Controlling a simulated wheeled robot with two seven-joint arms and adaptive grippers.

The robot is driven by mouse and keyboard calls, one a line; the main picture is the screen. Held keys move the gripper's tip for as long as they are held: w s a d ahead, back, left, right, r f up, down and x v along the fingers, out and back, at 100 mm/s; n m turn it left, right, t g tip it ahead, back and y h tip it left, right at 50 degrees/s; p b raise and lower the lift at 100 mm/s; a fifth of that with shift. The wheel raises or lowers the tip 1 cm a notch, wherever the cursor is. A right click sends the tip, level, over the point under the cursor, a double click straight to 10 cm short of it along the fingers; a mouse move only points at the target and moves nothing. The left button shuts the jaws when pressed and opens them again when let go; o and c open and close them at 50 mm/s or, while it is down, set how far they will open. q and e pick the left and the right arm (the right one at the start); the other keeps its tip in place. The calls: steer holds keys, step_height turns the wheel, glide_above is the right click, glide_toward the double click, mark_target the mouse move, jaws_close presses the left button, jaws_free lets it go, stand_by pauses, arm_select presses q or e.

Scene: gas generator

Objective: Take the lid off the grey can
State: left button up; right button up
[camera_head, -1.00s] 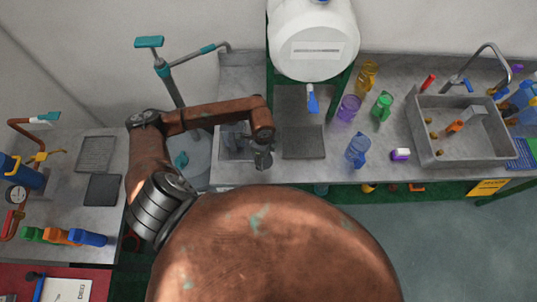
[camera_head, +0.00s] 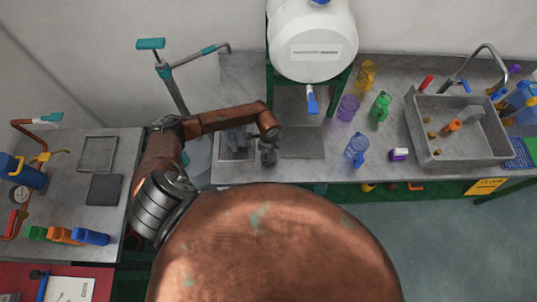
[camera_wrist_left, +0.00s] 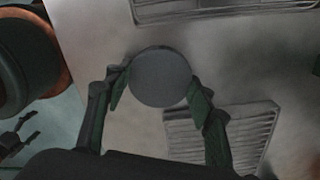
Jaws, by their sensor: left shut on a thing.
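My left gripper (camera_head: 268,153) is over the bench beside the small basin, low near the bench's front edge. In the left wrist view its green-padded fingers (camera_wrist_left: 160,95) are shut on the lid (camera_wrist_left: 160,76), a plain round grey disc seen from straight above. The fingers press on its two sides. The grey can's body is hidden below the disc, so I cannot tell whether the lid still touches it. In the head view the gripper hides most of what it holds. A dark pronged shape (camera_wrist_left: 20,137) at the left wrist view's edge may be my right gripper.
A white tank (camera_head: 312,40) on a green stand is behind. Right of the gripper are a ribbed drain plate (camera_head: 302,142), a blue bottle (camera_head: 357,150), a purple bottle (camera_head: 348,108) and a green bottle (camera_head: 381,107). A metal sink (camera_head: 460,130) is farther right.

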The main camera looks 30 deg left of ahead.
arm_select(q)
steer(key=shift+f, duration=0.15)
steer(key=o, duration=1.3)
steer(key=shift+c, duration=0.2)
steer(key=shift+r, duration=0.45)
step_height(320, 180, up, 12)
steer(key=b, duration=0.1)
steer(key=shift+f+b, duration=0.25)
steer(key=shift+b, duration=0.05)
